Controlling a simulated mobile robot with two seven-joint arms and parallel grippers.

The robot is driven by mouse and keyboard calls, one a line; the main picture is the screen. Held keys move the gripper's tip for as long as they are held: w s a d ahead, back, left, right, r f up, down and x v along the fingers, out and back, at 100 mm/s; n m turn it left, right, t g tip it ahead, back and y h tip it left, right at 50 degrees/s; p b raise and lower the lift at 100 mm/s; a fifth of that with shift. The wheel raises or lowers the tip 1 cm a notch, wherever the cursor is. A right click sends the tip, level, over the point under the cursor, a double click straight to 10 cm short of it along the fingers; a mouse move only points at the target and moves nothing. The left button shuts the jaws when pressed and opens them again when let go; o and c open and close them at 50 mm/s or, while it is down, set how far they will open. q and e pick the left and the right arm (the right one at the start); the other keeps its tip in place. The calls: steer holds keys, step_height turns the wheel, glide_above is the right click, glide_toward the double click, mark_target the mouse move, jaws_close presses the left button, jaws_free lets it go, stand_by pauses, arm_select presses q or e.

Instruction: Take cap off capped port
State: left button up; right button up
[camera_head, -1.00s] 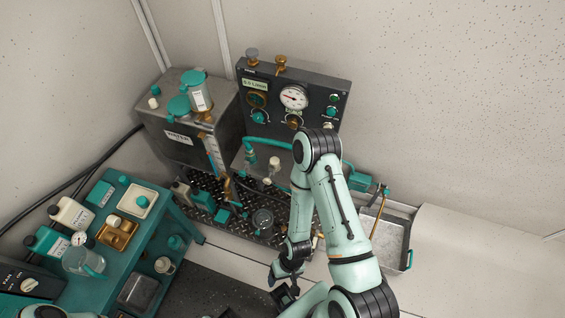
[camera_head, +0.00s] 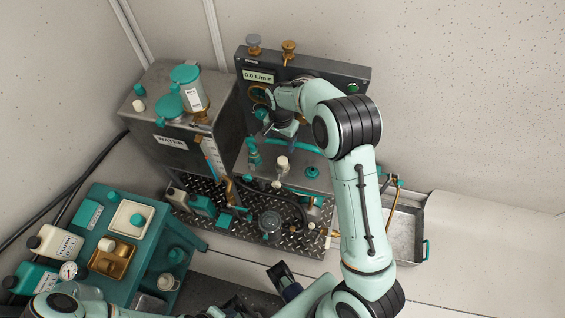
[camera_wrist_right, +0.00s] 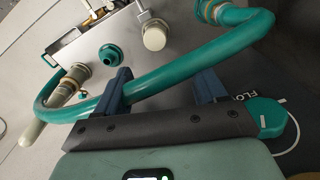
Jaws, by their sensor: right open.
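The capped port with its cream cap (camera_head: 282,162) stands on the grey box below the gauge panel. My right gripper (camera_head: 277,126) is above and behind the cap, in front of the panel. Its two fingers (camera_wrist_right: 163,88) are apart with nothing gripped. Dark parts at the bottom of the head view may be my left gripper (camera_head: 285,279); its jaws are unclear.
A teal hose (camera_wrist_right: 170,72) arches close beyond my right fingers. The gauge panel (camera_head: 350,80) stands behind, and the water tank (camera_head: 155,105) is at left. A teal cart (camera_head: 90,225) holds bottles and a brass tray. A metal bin (camera_head: 405,235) is at right.

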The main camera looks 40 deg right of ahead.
glide_above(283, 159)
steer(key=f, duration=0.5)
steer(key=shift+w+a, duration=0.1)
steer(key=shift+w, duration=0.25)
steer(key=shift+s+f+b, duration=0.2)
steer(key=shift+f, duration=1.15)
steer(key=shift+s+f+b, duration=0.15)
steer(key=shift+f+b, duration=0.05)
steer(key=shift+f, duration=1.15)
steer(key=c, duration=1.1)
